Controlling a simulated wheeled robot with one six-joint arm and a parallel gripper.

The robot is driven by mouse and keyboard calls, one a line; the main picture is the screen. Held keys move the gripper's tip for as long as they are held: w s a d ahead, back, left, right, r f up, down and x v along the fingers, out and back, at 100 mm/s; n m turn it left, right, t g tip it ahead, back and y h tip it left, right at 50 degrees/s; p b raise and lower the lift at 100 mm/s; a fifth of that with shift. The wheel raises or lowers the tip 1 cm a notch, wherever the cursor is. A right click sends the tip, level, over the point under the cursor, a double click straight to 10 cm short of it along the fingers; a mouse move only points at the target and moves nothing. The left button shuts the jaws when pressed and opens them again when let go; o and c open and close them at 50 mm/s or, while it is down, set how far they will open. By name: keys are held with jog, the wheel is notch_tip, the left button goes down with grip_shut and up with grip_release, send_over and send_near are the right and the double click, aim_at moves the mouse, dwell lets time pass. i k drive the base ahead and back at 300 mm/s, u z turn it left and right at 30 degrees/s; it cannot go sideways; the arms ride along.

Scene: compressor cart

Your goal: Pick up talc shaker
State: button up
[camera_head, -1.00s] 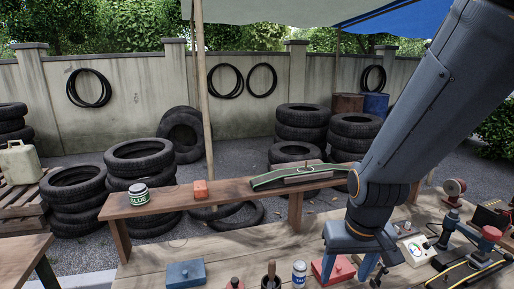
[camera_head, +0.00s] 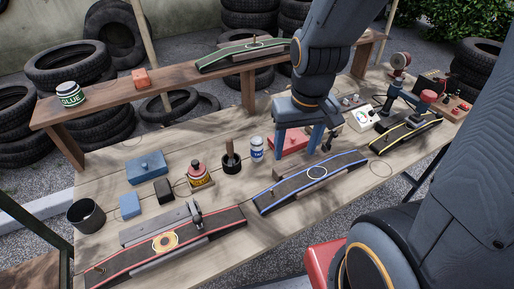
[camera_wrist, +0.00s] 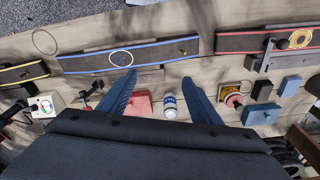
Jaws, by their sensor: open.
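The talc shaker (camera_head: 257,148) is a small white bottle with a blue label, standing upright on the workbench. In the wrist view the shaker (camera_wrist: 169,107) shows between my two blue fingers, closer to the right one. My gripper (camera_head: 296,145) is open and empty, pointing down. In the head view it is to the right of the shaker, in front of a red box (camera_head: 289,143). The fingers also show in the wrist view (camera_wrist: 160,77), apart from the shaker.
A black pot with a brush (camera_head: 231,161) stands close left of the shaker, with a red-topped tin (camera_head: 198,174) beyond. A blue-edged tyre strip (camera_head: 310,182) lies in front. A raised wooden shelf (camera_head: 200,94) runs behind. A gauge box (camera_head: 361,119) stands to the right.

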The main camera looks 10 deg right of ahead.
aim_at(256, 142)
jog(key=z, duration=0.35)
jog(key=k, duration=0.85)
jog(key=u, duration=0.75)
jog(key=i, duration=0.6)
jog(key=u, duration=0.05)
